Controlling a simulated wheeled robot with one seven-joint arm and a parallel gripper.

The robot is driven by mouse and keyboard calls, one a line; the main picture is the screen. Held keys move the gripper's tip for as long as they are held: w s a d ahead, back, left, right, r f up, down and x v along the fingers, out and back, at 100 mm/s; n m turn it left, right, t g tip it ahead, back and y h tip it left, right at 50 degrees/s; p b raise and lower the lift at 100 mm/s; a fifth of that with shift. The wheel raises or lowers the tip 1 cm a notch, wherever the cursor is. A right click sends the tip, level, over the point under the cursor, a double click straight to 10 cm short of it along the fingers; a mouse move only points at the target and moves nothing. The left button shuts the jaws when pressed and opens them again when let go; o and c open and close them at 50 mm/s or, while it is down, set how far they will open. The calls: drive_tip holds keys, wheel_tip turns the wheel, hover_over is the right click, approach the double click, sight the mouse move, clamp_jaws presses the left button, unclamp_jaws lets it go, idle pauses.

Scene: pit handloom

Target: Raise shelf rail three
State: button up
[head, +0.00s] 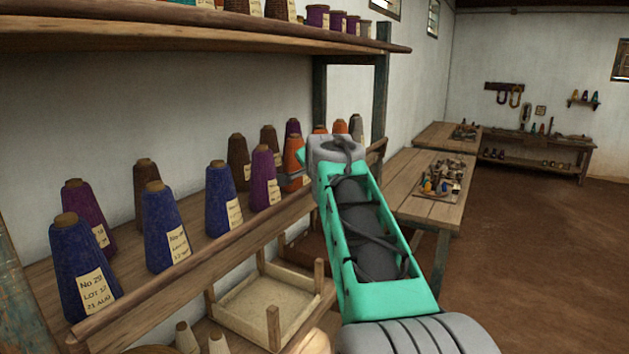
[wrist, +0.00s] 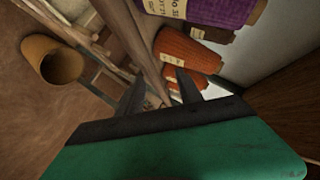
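A long wooden rail (head: 150,296) runs along the front of the middle shelf, low before a row of yarn cones. Which rail is number three is not marked in view. In the wrist view a wooden bar (wrist: 143,52), apparently this rail, runs diagonally toward the space between my fingers. My gripper (wrist: 161,78) is open, with its two dark fingers apart. Whether they touch the rail I cannot tell. In the head view my arm reaches toward the far part of the shelf and mostly hides the gripper and the rail there.
Blue cones (head: 163,228), purple cones (head: 264,180) and orange cones (wrist: 187,50) stand close behind the rail. An upper shelf (head: 180,36) overhangs them. A wooden tray frame (head: 245,322) lies below. A table (head: 412,200) stands beyond my arm; the floor at right is clear.

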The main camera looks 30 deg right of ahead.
drive_tip(key=shift+w+f, duration=0.1)
drive_tip(key=shift+f, duration=0.05)
drive_tip(key=b+v, duration=0.2)
drive_tip(key=v, duration=0.6)
drive_tip(key=shift+b, duration=0.3)
